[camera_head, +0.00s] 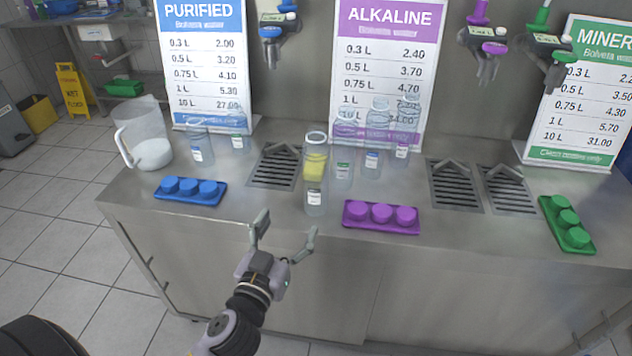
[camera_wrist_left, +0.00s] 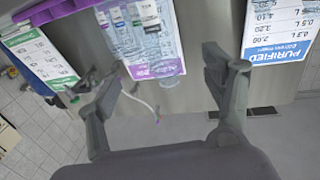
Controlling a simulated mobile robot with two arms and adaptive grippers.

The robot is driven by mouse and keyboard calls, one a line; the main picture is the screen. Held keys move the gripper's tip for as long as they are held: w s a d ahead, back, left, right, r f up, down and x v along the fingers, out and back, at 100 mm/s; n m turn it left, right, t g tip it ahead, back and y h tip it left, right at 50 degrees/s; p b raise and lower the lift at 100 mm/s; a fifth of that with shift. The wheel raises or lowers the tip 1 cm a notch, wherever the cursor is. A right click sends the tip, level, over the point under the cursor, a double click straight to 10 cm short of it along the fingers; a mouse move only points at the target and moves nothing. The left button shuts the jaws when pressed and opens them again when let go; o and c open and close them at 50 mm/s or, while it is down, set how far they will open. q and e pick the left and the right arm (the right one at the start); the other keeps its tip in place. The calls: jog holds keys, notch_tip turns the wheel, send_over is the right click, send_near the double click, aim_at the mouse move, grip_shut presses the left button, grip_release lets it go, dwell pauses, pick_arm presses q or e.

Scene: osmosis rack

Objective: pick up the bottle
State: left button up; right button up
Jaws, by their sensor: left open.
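A clear bottle (camera_head: 314,195) with a white label and a yellow section stands upright on the steel counter, nearest its front edge. Several other clear labelled bottles (camera_head: 371,158) stand behind and beside it. My left gripper (camera_head: 287,228) is open and empty in front of the counter, a little left of the front bottle and apart from it. My right gripper is not in view.
A blue cap tray (camera_head: 190,191), a purple cap tray (camera_head: 381,217) and a green cap tray (camera_head: 567,224) lie on the counter (camera_head: 480,250). A clear pitcher (camera_head: 148,150) stands at the left. Drain grates and price signs are behind. Taps hang above.

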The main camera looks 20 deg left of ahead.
aim_at(312, 184)
pick_arm(q)
jog(key=w+p, duration=0.1)
jog(key=w, duration=0.2)
jog(key=w+p, duration=0.1)
jog(key=w, duration=0.3)
jog(key=w+a+p, duration=0.1)
jog(key=w, duration=0.3)
jog(key=shift+r, duration=0.2)
jog(key=w, duration=0.1)
jog(key=w+p, duration=0.1)
jog(key=w, duration=0.3)
jog(key=shift+w+f+p, duration=0.1)
jog(key=shift+f+p, duration=0.15)
jog(key=shift+p, duration=0.05)
jog(key=shift+w+f, duration=0.15)
jog(key=shift+w, duration=0.4)
jog(key=shift+s, duration=0.1)
jog(key=shift+c, duration=0.5)
jog(key=c, duration=1)
